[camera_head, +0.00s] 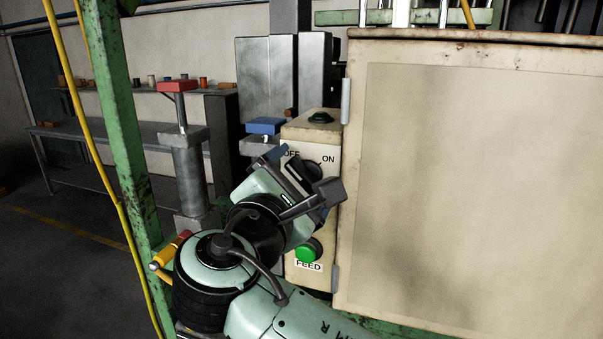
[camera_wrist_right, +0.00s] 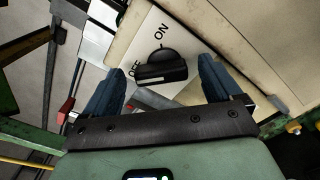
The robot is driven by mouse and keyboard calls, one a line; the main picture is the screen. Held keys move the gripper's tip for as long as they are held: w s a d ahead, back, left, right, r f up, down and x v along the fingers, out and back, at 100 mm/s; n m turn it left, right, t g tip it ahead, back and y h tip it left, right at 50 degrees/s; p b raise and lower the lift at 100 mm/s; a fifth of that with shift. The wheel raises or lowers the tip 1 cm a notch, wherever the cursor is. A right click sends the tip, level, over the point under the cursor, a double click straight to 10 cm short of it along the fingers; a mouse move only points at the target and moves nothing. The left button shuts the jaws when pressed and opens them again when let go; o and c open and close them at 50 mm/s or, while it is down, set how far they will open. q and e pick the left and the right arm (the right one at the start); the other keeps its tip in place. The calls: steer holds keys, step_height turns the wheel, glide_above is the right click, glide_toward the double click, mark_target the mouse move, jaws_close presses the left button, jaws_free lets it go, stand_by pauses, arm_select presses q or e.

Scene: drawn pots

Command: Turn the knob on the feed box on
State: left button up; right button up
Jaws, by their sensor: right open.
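The cream feed box (camera_head: 325,148) has a panel marked OFF and ON, with a black rotary knob (camera_head: 314,167) between the labels. In the head view my right gripper partly covers the knob. In the right wrist view the knob (camera_wrist_right: 161,66) shows clearly on its white plate. One end of its bar lies by the word OFF; ON is beyond the knob. My right gripper (camera_head: 302,173) is open in front of the panel. Its two blue-grey fingers stand on either side of the knob, with gaps visible. My left gripper is not in view.
A green button (camera_head: 308,250) marked FEED sits below the knob, and a dark green button (camera_head: 320,117) tops the box. A large cream cabinet (camera_head: 470,180) stands close on the right. A green post (camera_head: 122,130) rises on the left. Metal pedestals (camera_head: 185,165) stand behind.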

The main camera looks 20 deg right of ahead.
steer(key=shift+w+d, duration=0.35)
steer(key=shift+w, duration=0.2)
steer(key=shift+s, duration=0.1)
steer(key=c, duration=1.1)
steer(key=shift+o, duration=0.2)
